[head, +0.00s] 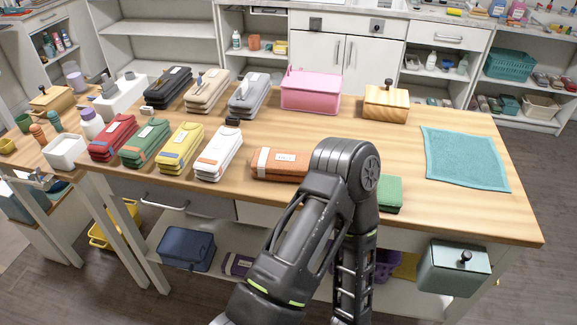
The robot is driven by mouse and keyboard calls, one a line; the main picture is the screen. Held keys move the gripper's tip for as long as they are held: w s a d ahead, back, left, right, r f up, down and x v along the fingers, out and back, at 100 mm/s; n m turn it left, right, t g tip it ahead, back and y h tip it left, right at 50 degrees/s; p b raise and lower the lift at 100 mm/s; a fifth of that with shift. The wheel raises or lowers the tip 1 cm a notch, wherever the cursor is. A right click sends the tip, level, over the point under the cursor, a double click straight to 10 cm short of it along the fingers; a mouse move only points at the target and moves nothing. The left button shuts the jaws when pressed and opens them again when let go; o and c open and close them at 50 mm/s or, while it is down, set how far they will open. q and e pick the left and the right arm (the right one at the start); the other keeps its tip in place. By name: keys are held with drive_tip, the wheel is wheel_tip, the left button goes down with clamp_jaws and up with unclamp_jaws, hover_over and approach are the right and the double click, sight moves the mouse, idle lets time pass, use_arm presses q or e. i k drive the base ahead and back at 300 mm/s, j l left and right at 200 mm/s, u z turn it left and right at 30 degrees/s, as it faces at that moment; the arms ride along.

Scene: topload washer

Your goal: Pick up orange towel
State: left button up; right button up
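The orange towel (278,164) is a folded, rounded bundle with a pale band at its left end and a white label on top. It lies near the front edge of the wooden table (470,215), right of a white folded towel (218,153). Its right end meets the outline of one of my dark arms, which may hide part of it. That arm rises from the bottom, bends over the table edge and runs down again. I cannot tell which arm it is. Neither gripper shows.
Red (113,138), green (146,143) and yellow (179,149) bundles line the left front. A teal cloth (465,158) lies flat at right. A green item (390,194) is partly behind my arm.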

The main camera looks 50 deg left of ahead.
sight(267, 163)
drive_tip(key=i, duration=0.5)
drive_tip(key=u, duration=2.1)
